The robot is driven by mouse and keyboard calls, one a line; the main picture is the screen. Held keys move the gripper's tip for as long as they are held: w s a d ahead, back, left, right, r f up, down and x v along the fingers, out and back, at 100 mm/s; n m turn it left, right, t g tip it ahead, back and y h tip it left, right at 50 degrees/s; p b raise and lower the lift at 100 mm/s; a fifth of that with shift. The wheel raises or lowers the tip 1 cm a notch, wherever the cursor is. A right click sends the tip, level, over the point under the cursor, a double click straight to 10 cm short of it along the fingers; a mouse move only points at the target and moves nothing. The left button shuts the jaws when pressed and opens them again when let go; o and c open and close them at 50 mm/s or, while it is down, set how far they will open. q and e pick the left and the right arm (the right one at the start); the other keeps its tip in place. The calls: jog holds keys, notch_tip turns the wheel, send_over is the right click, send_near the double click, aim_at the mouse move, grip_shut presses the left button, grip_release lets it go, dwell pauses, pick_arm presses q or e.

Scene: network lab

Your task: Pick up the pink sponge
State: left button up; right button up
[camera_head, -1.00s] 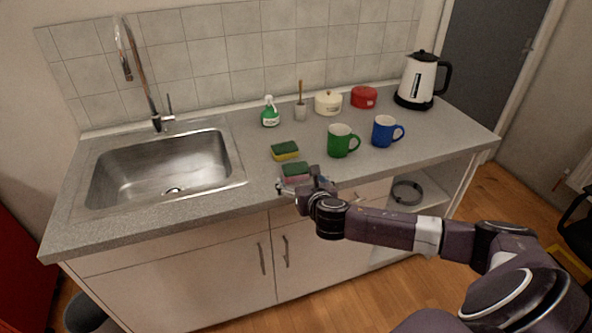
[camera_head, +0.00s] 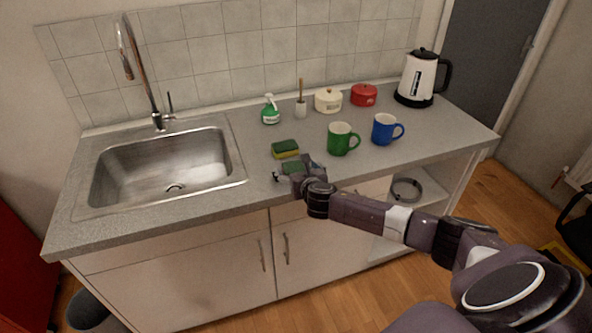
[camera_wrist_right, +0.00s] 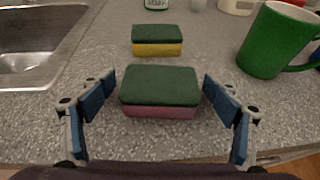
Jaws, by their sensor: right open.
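The pink sponge (camera_wrist_right: 160,109) has a dark green top and a pink lower layer. It lies flat on the counter near the front edge; in the head view its green top (camera_head: 292,167) shows, with the pink part mostly hidden by my gripper. My right gripper (camera_wrist_right: 158,98) is open, one finger on each side of the sponge, with gaps between the fingers and its ends. It also shows in the head view (camera_head: 290,177). My left gripper is not in view.
A yellow sponge with a green top (camera_head: 285,149) lies just behind. A green mug (camera_head: 341,139) and a blue mug (camera_head: 384,129) stand to the right. The sink (camera_head: 165,170) is to the left.

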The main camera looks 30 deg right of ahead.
jog(key=c, duration=0.8)
jog(key=shift+r, duration=0.15)
